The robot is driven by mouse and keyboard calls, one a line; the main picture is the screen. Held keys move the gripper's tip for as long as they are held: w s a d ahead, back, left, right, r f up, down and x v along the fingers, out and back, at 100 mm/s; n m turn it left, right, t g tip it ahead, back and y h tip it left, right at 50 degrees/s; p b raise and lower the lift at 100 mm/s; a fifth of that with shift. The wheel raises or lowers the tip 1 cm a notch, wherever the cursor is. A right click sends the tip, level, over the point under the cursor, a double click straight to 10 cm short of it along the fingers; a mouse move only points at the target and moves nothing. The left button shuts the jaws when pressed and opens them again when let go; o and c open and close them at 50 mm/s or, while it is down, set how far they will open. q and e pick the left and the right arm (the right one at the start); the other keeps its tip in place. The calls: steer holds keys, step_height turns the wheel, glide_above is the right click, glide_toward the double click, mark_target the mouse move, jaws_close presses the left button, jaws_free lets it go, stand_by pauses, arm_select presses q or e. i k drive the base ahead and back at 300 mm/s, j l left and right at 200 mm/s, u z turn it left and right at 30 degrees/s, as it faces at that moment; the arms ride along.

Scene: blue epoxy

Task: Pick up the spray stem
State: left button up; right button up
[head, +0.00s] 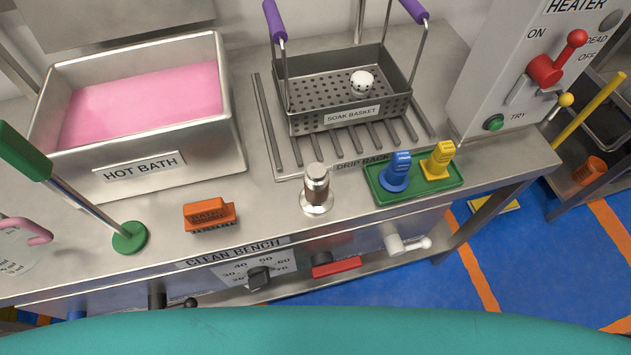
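A short upright steel piece with a brown band and a round flared base (317,190) stands on the steel bench (270,205), in front of the drip rack; by its shape it may be the spray stem, but no label shows. A white, dotted ball-topped piece (362,81) sits inside the soak basket (345,117), and I cannot tell whether it belongs to the stem. Neither of my grippers is in the head view, and nothing is seen touching these pieces.
The hot bath (140,171) with pink liquid is at left. An orange brush (209,214) and green-handled plunger-like tool (130,237) are left of the steel piece. A green tray (412,184) with blue and yellow pieces is right. The basket's purple handles stand up. The heater box (520,75) is far right.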

mark_target(317, 199)
steer(key=j+z, duration=0.15)
steer(key=j, duration=0.25)
steer(key=k+j+z, duration=0.15)
steer(key=j, duration=0.2)
steer(key=k+j+z, duration=0.15)
steer(key=j, duration=0.2)
steer(key=j+z, duration=0.15)
steer(key=j, duration=0.25)
steer(key=k+j+z, duration=0.15)
steer(key=k+j, duration=0.05)
steer(key=j, duration=0.1)
